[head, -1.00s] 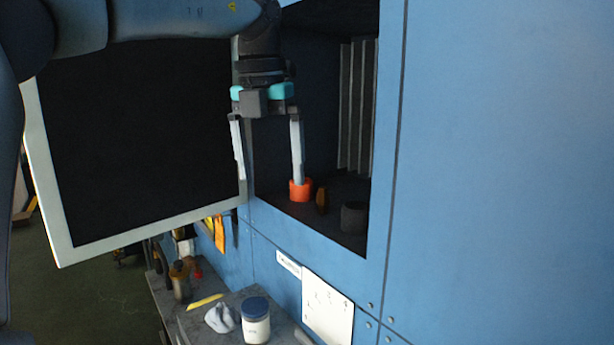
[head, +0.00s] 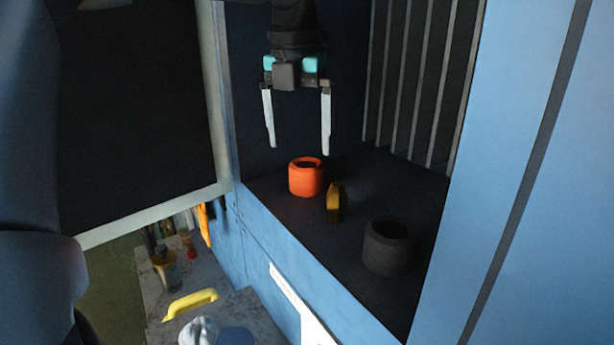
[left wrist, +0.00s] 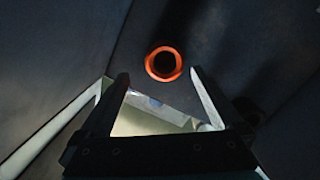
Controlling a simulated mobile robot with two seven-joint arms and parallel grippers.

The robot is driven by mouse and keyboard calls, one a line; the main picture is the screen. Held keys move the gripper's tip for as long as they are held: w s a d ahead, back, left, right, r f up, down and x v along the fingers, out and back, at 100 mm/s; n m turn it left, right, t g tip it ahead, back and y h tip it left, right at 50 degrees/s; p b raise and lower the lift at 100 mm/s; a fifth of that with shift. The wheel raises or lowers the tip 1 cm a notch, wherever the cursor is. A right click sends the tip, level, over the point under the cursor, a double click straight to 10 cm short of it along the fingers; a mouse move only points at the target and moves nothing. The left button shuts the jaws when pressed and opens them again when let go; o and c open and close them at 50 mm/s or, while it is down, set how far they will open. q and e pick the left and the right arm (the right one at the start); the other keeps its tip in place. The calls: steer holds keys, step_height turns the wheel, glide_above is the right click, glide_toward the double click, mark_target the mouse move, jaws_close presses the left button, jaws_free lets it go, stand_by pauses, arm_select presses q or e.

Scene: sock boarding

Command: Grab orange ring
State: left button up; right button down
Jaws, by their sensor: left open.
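The orange ring (head: 305,178) is a short, hollow cylinder standing upright on the dark floor of the blue cabinet's opening. It also shows from above in the left wrist view (left wrist: 164,64), beyond the fingertips. My left gripper (head: 299,150) is open and empty, its two pale fingers pointing down just above the ring in the head view. My right gripper is not in view.
A yellow-brown piece (head: 336,202) stands just right of the ring, and a dark hollow cylinder (head: 388,247) stands farther right. The open door (head: 150,212) is at left. A bench (head: 235,305) with a yellow handle (head: 190,303) is below.

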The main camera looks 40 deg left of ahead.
mark_target(307, 167)
arm_select(q)
steer(key=shift+w+f, duration=0.2)
steer(key=shift+f, duration=0.5)
steer(key=f, duration=0.3)
steer(key=w+f, duration=0.1)
steer(key=f, duration=0.1)
steer(key=shift+d+p, duration=0.2)
steer(key=shift+p, duration=0.15)
steer(key=shift+s, duration=0.1)
steer(key=shift+r, duration=0.1)
steer(key=shift+c, duration=0.2)
steer(key=c, duration=1.4)
